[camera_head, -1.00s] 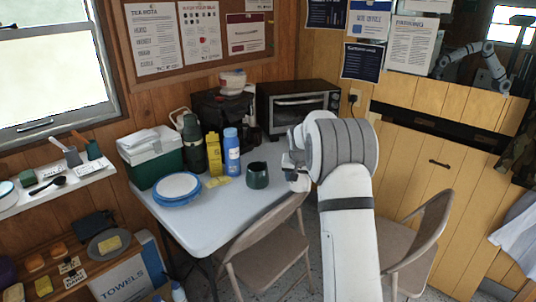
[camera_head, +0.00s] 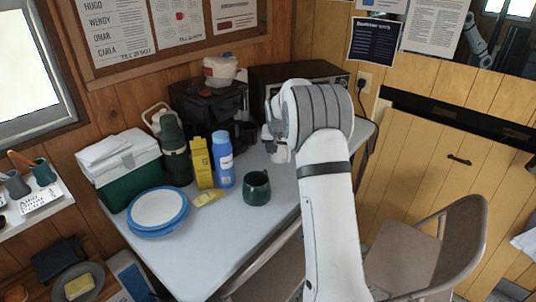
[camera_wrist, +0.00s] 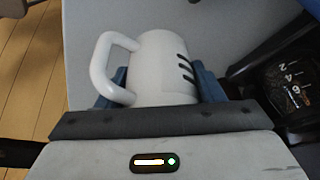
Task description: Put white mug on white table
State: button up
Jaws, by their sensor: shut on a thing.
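The white mug (camera_wrist: 160,62) with dark stripes lies between the blue fingers of my gripper (camera_wrist: 160,88) in the wrist view, its handle to the left. The gripper is shut on it. In the head view, a small white part of the mug (camera_head: 281,154) shows below my gripper (camera_head: 272,132); my arm hides much of this spot. The white table (camera_head: 215,238) stands against the wall, and the mug is over its back right part. Whether the mug touches the tabletop I cannot tell.
A dark green mug (camera_head: 256,188), blue bottle (camera_head: 222,160), yellow carton (camera_head: 201,163), and blue-rimmed plates (camera_head: 157,210) stand on the table. A coffee maker (camera_head: 205,105) and toaster oven (camera_head: 300,78) are behind. The front of the table is clear. Folding chairs (camera_head: 425,250) stand in front.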

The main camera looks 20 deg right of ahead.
aim_at(279, 158)
jog(key=f, duration=0.8)
jog(key=shift+s+d+f, duration=0.1)
jog(key=shift+d+f, duration=0.1)
jog(key=shift+f, duration=0.15)
jog(key=o, duration=1.2)
jog(key=shift+c, duration=0.2)
jog(key=v, duration=1.2)
jog(key=s+a+r+n+y, duration=0.1)
jog(key=s+a+r, duration=0.3)
jog(key=s, duration=0.5)
jog(key=s+a+r+n, duration=0.1)
jog(key=s+a+r, duration=0.25)
jog(key=s, duration=0.65)
jog(key=s+a+n+g, duration=0.1)
jog(key=s+a, duration=0.1)
jog(key=s, duration=0.8)
jog(key=s+a+f+n, duration=0.1)
jog(key=s+a+n, duration=0.1)
jog(key=s, duration=0.8)
jog(key=shift+f+g+y, duration=0.3)
jog(key=shift+g+y, duration=0.1)
